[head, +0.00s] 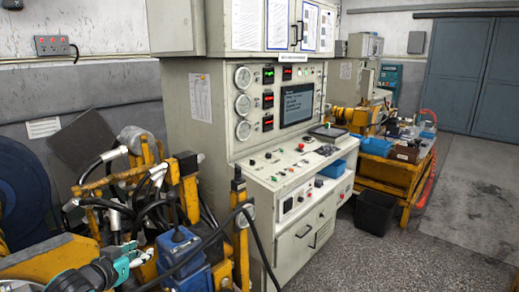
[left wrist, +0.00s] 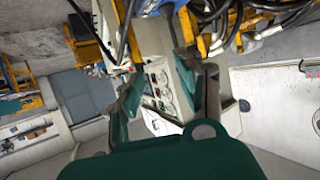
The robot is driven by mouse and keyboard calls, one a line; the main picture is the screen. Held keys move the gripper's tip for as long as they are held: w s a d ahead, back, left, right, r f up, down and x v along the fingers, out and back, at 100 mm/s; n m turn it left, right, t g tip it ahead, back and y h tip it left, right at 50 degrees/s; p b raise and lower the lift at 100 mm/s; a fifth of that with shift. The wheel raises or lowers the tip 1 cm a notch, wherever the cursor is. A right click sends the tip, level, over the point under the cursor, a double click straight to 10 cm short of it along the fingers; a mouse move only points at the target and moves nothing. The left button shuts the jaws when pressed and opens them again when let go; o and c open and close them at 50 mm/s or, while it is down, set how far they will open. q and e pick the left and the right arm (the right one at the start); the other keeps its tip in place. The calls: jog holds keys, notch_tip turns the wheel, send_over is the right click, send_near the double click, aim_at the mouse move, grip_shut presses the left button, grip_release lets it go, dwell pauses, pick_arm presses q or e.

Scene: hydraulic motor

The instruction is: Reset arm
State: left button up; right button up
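My left gripper (head: 128,259) shows at the bottom left of the head view, dark with teal parts, close to the yellow frame and hoses. In the left wrist view my left gripper (left wrist: 163,85) has its two fingers spread wide, with nothing held between them. The control console with gauges (left wrist: 157,85) shows through the gap, some way off. My right gripper is in neither view.
A yellow frame (head: 190,190) with black hoses and a blue block (head: 180,248) stands beside my left gripper. The grey control console (head: 290,150) is in the middle. A black bin (head: 375,212) and a yellow workbench (head: 400,172) stand right. The floor (head: 430,255) at front right is clear.

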pick_arm(q)
jog(key=s+d+f+m+g, duration=0.1)
jog(key=s+d+f+g, duration=0.1)
jog(key=s+d+f, duration=0.4)
jog(key=s+d+f+g, duration=0.2)
jog(key=s+d+f, duration=0.2)
jog(key=s+f, duration=0.5)
jog(key=s+f+n+g+y, duration=0.1)
jog(key=s+f+g, duration=0.15)
jog(key=s, duration=0.85)
jog(key=s+f+g+y, duration=0.15)
jog(key=s+g, duration=0.25)
jog(key=s, duration=0.6)
notch_tip(320, 180, down, 27)
jog(key=s+a+f+g+b, duration=0.1)
jog(key=s+a+f+g, duration=0.1)
jog(key=s+f, duration=1.5)
jog(key=shift+s+m, duration=0.3)
jog(key=shift+s, duration=0.15)
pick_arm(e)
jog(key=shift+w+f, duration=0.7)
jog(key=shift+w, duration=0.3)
pick_arm(q)
jog(key=shift+a+f, duration=0.1)
